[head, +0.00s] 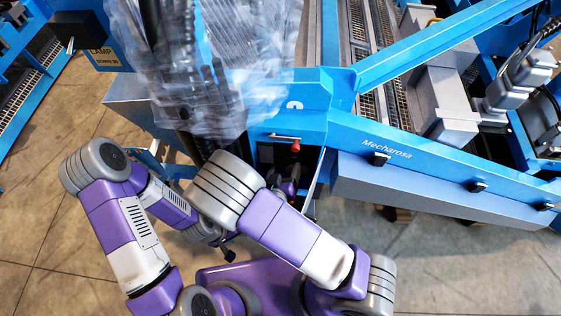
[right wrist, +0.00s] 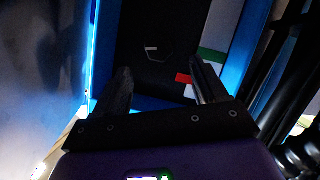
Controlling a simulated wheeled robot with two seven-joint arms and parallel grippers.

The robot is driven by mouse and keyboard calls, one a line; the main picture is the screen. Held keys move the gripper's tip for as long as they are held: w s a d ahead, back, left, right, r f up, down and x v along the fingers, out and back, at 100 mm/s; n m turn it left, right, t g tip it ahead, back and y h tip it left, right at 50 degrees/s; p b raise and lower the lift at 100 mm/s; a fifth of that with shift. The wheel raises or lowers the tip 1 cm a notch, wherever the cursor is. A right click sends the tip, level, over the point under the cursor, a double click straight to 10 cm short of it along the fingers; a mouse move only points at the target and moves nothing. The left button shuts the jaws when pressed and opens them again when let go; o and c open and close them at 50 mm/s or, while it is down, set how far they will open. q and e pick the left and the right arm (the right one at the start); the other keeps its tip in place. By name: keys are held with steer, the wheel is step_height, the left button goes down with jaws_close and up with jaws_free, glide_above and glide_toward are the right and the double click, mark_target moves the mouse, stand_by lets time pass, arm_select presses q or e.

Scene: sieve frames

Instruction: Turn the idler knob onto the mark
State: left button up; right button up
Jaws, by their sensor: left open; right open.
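In the right wrist view, a dark panel (right wrist: 135,25) fills the top middle. A faint dark round shape with a short white line (right wrist: 151,48) shows on it; it may be the idler knob, but the picture is too dark to be sure. Right of it are a red patch (right wrist: 183,78) and a green patch (right wrist: 210,54) on a pale strip. My right gripper (right wrist: 160,68) is open and empty, its fingers pointing toward the panel, on either side below the round shape. In the head view, my left gripper (head: 229,255) is small and low, apart from the machine.
The blue machine frame (head: 430,166) runs across the right. A red-tipped part (head: 295,146) sits beneath a metal handle (head: 284,137). Crumpled clear plastic sheeting (head: 215,60) hangs at top middle. Dark cables or tubes (right wrist: 290,60) line the wrist view's right side. Tiled floor is open at lower left.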

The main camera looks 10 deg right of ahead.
mark_target(291, 156)
steer(key=b+x, duration=0.2)
steer(key=x, duration=0.6)
steer(key=shift+s+d, duration=0.1)
steer(key=shift+d, duration=0.05)
steer(key=c, duration=1)
steer(key=shift+c, duration=0.2)
steer(key=shift+n, duration=0.3)
